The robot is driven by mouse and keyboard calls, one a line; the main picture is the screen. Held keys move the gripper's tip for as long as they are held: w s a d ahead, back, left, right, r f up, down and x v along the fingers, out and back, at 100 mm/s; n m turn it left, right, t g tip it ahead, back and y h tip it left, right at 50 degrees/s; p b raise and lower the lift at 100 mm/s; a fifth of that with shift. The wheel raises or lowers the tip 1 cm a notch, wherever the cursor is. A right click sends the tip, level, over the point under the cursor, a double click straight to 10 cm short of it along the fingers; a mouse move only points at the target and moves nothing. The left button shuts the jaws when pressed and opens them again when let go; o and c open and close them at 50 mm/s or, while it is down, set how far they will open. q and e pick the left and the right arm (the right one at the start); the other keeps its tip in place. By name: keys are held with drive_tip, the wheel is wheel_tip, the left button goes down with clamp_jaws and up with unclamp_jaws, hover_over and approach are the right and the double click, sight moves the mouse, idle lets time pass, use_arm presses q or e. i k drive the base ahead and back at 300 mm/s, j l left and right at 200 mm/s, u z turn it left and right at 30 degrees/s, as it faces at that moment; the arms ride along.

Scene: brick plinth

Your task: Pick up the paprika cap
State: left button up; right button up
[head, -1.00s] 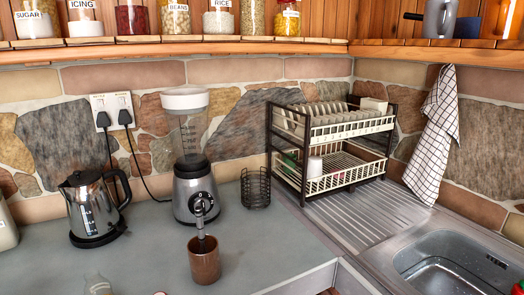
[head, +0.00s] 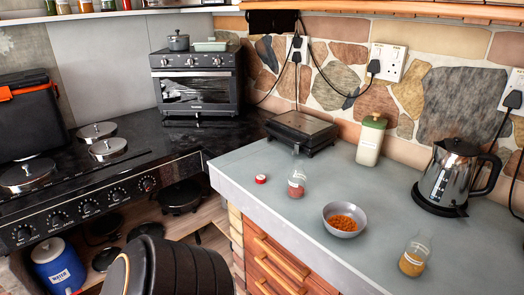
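A small round red cap with a pale top (head: 261,178) lies on the grey counter (head: 235,178), near its left end. I take it to be the paprika cap; no lettering is readable. To its right stands a clear glass bottle with reddish contents (head: 296,182). A second glass bottle with orange-brown contents (head: 413,257) stands near the counter's front right. Neither of my grippers shows in the head view. A dark ribbed shape at the lower left looks like part of my arm.
A bowl of orange spice (head: 345,219) sits right of the reddish bottle. Behind are a black grill (head: 302,128), a green-lidded jar (head: 371,138) and a kettle (head: 455,178).

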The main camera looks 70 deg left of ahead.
sight(260, 178)
drive_tip(key=u, duration=1.85)
